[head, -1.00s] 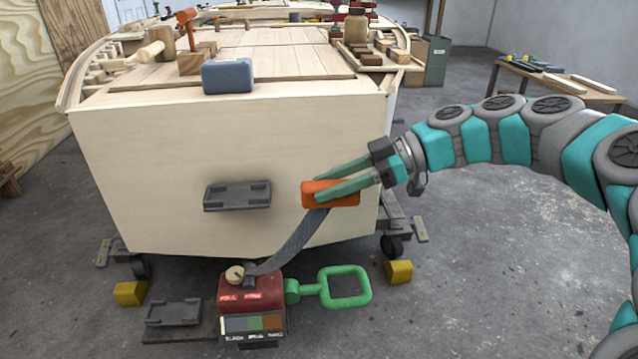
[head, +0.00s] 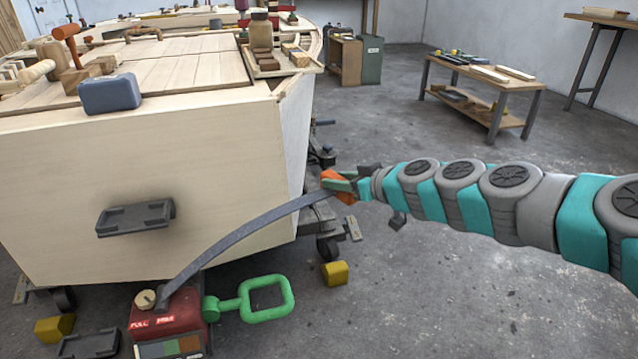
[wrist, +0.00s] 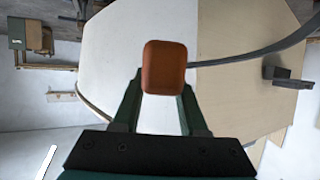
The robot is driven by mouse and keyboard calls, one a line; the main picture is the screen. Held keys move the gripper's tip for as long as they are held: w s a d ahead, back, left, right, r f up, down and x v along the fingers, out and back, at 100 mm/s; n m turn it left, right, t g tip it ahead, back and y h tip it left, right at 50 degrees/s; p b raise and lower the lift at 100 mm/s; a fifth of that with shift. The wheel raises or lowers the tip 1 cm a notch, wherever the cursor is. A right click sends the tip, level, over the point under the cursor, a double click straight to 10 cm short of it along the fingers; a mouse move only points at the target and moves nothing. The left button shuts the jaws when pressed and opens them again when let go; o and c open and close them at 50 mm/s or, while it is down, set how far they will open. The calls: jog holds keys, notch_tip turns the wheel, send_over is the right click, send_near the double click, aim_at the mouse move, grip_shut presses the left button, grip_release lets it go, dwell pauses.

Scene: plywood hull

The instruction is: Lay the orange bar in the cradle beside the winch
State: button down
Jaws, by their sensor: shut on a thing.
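My gripper (head: 338,183) is shut on the orange bar (head: 344,198) and holds it in the air by the hull's right front corner. The bar also shows end-on between the fingers in the wrist view (wrist: 163,67). A dark strap (head: 245,220) runs from the bar down to the red winch (head: 178,309) on the floor. A dark grey cradle (head: 88,345) lies beside the winch at lower left, empty and partly cut off by the frame. A similar empty cradle (head: 136,218) is fixed to the hull's front face, and likely shows in the wrist view (wrist: 288,75).
The plywood hull (head: 200,165) fills the left, with a blue-grey box (head: 109,94) and tools on top. A green handle (head: 265,300) sticks out from the winch. Yellow blocks (head: 335,273) stand on the floor. The right floor is clear up to a workbench (head: 490,85).

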jog(key=w+d+f+m+t+h, duration=0.1)
jog(key=w+d+m+h, duration=0.2)
jog(key=d+m+h, duration=0.2)
jog(key=w+d+f+m+t+h, duration=0.1)
jog(key=w+d+f+m+h, duration=0.1)
jog(key=d+m+h, duration=0.4)
jog(key=w+d+h, duration=0.1)
jog(key=d, duration=0.2)
jog(key=shift+w+d+f, duration=0.25)
jog(key=shift+d, duration=0.15)
jog(key=shift+d, duration=0.1)
